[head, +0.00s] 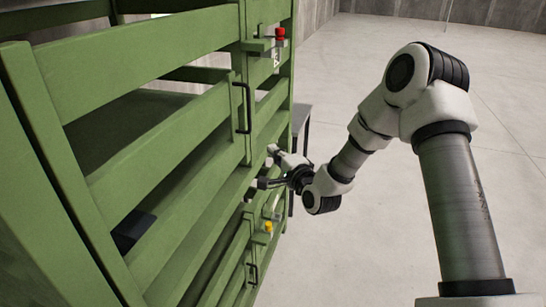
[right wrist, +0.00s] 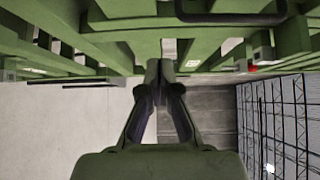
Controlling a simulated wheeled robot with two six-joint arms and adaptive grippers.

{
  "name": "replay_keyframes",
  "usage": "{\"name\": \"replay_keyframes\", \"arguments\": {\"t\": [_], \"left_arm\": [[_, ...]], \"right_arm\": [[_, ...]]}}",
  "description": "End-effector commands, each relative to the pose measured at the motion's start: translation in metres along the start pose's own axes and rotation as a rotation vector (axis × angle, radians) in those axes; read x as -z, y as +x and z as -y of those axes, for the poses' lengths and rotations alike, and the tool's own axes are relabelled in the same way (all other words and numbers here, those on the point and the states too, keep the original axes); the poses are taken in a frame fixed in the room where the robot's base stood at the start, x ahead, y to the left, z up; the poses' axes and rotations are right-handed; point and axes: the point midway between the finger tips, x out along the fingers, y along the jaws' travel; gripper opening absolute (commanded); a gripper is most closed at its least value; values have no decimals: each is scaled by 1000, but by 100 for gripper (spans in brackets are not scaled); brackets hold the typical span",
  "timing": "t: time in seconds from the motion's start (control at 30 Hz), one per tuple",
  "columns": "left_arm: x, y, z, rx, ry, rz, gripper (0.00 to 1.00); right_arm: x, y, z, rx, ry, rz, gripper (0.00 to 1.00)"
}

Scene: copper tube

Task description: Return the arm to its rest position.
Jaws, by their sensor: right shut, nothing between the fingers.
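My right gripper (head: 266,168) is beside the front of the green slatted crate (head: 150,127), near its right end. In the right wrist view the fingertips (right wrist: 158,72) meet, with nothing held between them. The crate's slats lie just beyond the tips in that view; I cannot tell whether they touch. My right arm (head: 440,110) reaches in from the right of the head view, bent at the elbow. My left gripper is not in view.
The crate has a dark handle (head: 242,108), a red knob (head: 280,33) on a bracket, a yellow knob (head: 268,226) lower down and a lower handle (head: 252,274). Dark objects show between the slats. The grey floor (head: 370,250) to the right is open.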

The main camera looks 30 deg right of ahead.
Motion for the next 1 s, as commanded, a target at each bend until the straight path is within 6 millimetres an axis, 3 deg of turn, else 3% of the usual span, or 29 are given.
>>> {"name": "replay_keyframes", "arguments": {"t": [0.27,0.37,0.47,0.57,0.67,0.77,0.8,0.87,0.9,1.0], "left_arm": [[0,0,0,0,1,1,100],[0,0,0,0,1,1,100],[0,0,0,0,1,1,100],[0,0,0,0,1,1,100],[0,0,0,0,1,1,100],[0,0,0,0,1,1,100],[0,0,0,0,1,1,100],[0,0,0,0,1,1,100],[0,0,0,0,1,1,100],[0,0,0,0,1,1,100]], "right_arm": [[0,-5,-4,-9,0,0,0],[-9,-9,-36,-66,-19,18,0],[-37,-26,-97,-188,-60,74,0],[-68,-66,-172,-380,-112,135,0],[-94,-122,-241,-593,-240,218,0],[-110,-191,-298,-810,-421,340,0],[-115,-223,-317,-896,-503,406,0],[-119,-273,-339,-1023,-642,528,0],[-120,-308,-349,-1103,-743,629,0],[-114,-374,-352,-1233,-990,913,0]]}}
